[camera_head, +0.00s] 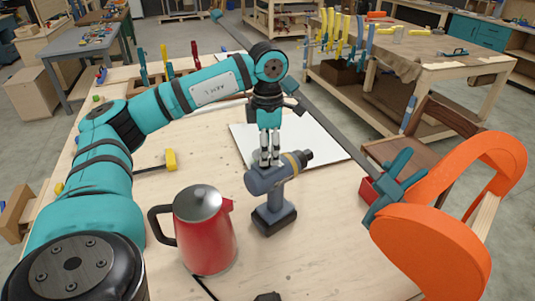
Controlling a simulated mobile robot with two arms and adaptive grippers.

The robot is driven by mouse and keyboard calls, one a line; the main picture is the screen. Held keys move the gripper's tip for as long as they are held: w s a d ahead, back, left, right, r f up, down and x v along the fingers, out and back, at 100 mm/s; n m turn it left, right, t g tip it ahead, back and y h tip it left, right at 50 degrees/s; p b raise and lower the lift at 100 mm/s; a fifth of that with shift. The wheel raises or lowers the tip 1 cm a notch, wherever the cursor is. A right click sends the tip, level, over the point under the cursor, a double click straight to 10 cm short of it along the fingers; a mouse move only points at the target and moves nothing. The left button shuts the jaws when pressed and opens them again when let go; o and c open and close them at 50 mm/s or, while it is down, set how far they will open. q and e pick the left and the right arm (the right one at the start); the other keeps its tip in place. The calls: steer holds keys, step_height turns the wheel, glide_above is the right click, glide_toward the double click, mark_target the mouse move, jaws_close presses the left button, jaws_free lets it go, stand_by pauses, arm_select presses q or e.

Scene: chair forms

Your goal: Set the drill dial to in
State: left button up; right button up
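The grey-blue drill (273,216) stands upright on its dark battery base on the wooden workbench, its nose pointing right. A yellow ring (296,162), possibly the dial, goes around its front end behind the dark chuck; its marks are too small to read. My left gripper (268,160) points down over the top of the drill body, just left of the yellow ring. Its fingers look near each other, with their tips at or almost at the drill's top. Contact, and whether they are open or shut, is unclear. My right gripper cannot be made out.
A red kettle (205,235) stands close left of the drill. A white sheet or board (318,145) lies behind it. A large orange curved form (430,245) and a teal clamp-like piece (398,185) are at the right. The bench between drill and orange form is mostly clear.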

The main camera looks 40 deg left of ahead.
arm_select(q)
steer(key=shift+f, duration=0.8)
jaws_close()
steer(key=shift+f+m+b, duration=0.1)
steer(key=shift+m+b, duration=0.3)
steer(key=shift+m, duration=0.6)
jaws_free()
